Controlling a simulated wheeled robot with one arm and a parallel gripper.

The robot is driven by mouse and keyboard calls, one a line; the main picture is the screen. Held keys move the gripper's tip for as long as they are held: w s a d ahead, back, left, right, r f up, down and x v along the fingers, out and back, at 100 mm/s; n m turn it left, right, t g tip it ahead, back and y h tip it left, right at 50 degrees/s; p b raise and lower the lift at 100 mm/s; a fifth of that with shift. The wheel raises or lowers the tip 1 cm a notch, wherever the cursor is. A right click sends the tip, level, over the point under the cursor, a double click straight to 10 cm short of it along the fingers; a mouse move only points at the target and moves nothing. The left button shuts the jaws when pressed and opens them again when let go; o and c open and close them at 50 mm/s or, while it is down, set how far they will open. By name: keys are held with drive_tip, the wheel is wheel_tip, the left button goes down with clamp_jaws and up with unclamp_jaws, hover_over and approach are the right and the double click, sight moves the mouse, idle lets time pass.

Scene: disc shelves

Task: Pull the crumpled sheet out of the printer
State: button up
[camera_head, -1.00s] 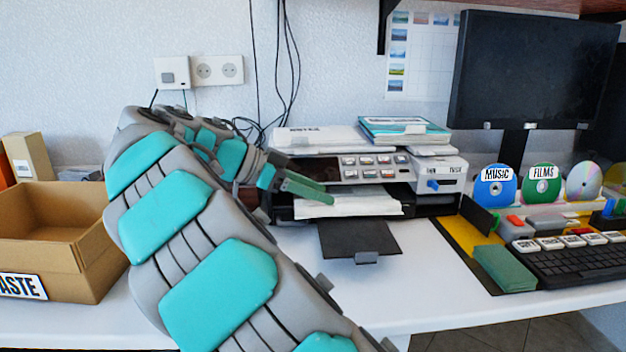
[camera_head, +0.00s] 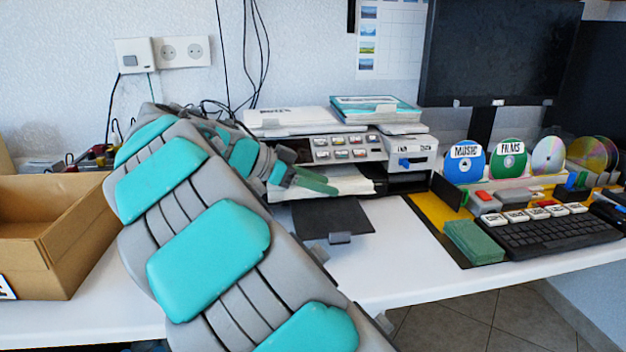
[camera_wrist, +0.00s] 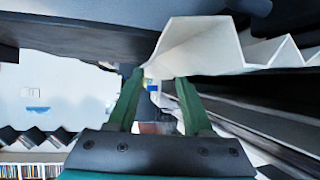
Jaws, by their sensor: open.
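The printer (camera_head: 349,148) stands against the wall in the head view. The white crumpled sheet (camera_head: 352,184) sticks out of its front slot. In the wrist view the sheet (camera_wrist: 203,42) shows zigzag folds at the upper right, close to the fingertips. My gripper (camera_head: 318,183) is at the printer's front, its green fingers overlapping the sheet in the head view. In the wrist view my gripper (camera_wrist: 161,77) is open, with a gap between its two fingers and no paper clearly between them.
A dark output flap (camera_head: 325,217) juts out below the slot. A cardboard box (camera_head: 75,255) stands at the left. Discs (camera_head: 465,163), a green block (camera_head: 472,243) and a keyboard (camera_head: 545,238) are at the right. White desk between is clear.

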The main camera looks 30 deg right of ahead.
sight(328, 216)
drive_tip(key=shift+c, duration=0.3)
clamp_jaws()
drive_tip(key=shift+s, duration=0.1)
drive_tip(key=shift+s+a+r+b, duration=0.1)
drive_tip(key=shift+s+a+b, duration=0.3)
drive_tip(key=shift+s+b, duration=0.7)
drive_tip(key=shift+s+a+b, duration=0.35)
drive_tip(key=shift+s+b, duration=0.3)
drive_tip(key=shift+s, duration=0.75)
drive_tip(key=shift+s+a+r+b, duration=0.1)
drive_tip(key=shift+s+a+b, duration=0.3)
drive_tip(key=shift+s+b, duration=0.7)
drive_tip(key=shift+s, duration=0.15)
wheel_tip(328, 216, up, 7)
drive_tip(key=s+p, duration=0.2)
drive_tip(key=shift+a, duration=0.25)
